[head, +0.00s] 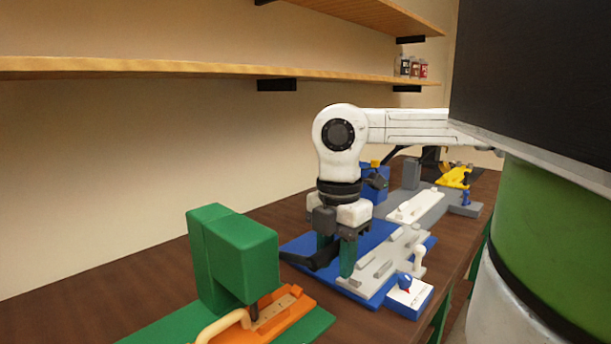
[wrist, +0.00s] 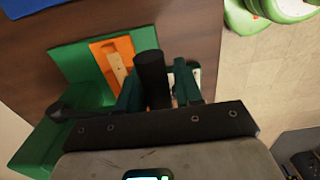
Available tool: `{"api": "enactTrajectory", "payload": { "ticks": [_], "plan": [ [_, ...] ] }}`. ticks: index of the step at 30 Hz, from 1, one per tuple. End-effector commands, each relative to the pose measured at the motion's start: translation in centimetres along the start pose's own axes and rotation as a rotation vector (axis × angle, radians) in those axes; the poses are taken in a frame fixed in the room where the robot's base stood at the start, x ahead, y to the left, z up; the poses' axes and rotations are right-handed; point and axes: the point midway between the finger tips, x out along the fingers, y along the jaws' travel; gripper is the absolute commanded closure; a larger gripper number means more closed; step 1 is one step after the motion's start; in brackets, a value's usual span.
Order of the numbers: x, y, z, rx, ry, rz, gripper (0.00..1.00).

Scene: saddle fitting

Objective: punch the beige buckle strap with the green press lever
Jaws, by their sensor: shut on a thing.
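The green press (head: 232,260) stands at the front left on a green base. A beige strap (head: 276,311) lies on an orange bed (head: 296,319) under the press head. The wrist view also shows the strap (wrist: 116,64) on the bed. My gripper (head: 335,255) has green fingers and is right of the press, low over the blue board. It is shut on a black lever (head: 318,259) that reaches from the press's side. The lever's black grip (wrist: 150,75) stands between the fingers in the wrist view. Where the lever joins the press is hidden.
A blue board (head: 291,246) with a grey fixture (head: 386,264) and a small blue block with a labelled top (head: 410,292) lies right of the press. More grey, blue and yellow fixtures stand farther back. Wooden shelves (head: 200,67) run along the wall above.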

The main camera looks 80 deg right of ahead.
Motion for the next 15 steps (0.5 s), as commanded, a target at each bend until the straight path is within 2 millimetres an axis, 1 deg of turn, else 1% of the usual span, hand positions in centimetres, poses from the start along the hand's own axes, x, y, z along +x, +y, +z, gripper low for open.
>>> {"api": "enactTrajectory", "payload": {
  "ticks": [1,6,10,15],
  "plan": [
    [-0.6,-0.2,-0.1,-0.003,0.001,-0.010,0.82],
    [-1.0,-0.1,-0.1,-0.003,0.002,-0.010,0.80],
    [-1.3,-0.1,-0.1,-0.003,0.001,-0.009,0.80],
    [-2.4,0.2,-0.1,-0.003,-0.001,-0.009,0.83]
  ]
}}
